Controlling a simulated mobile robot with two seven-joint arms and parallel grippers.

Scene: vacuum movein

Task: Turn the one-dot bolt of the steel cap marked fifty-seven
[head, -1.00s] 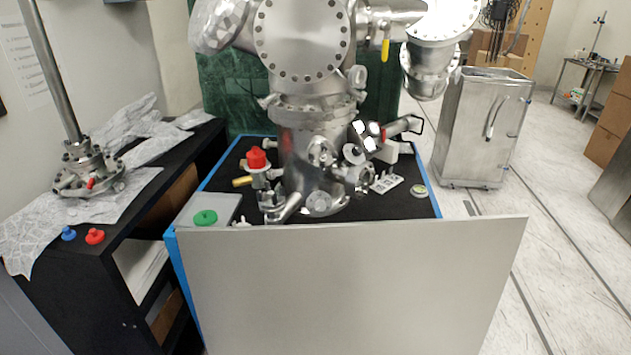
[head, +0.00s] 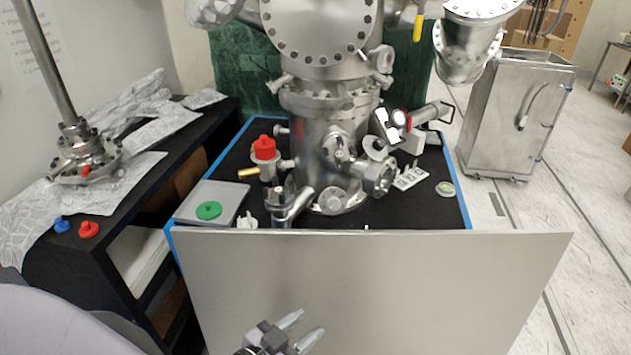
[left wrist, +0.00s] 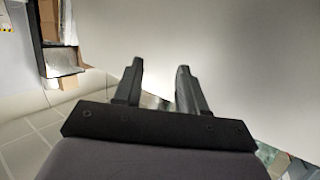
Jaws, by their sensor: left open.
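In the head view a steel vacuum chamber (head: 325,145) stands on the black bench top, with several flanges and caps low on its front. One steel cap (head: 333,201) faces forward near the base, and another flanged port (head: 376,177) is to its right. The number fifty-seven and the dots on bolts are too small to read. My left gripper (head: 307,329) is low in front of the pale panel, open and empty, well apart from the chamber. It also shows in the left wrist view (left wrist: 160,78), fingers apart. My right gripper is not in view.
A pale upright panel (head: 370,290) closes the bench's front. On the bench are a grey tray with a green cap (head: 208,210), a red cap (head: 264,148) and a small white bolt rack (head: 410,178).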

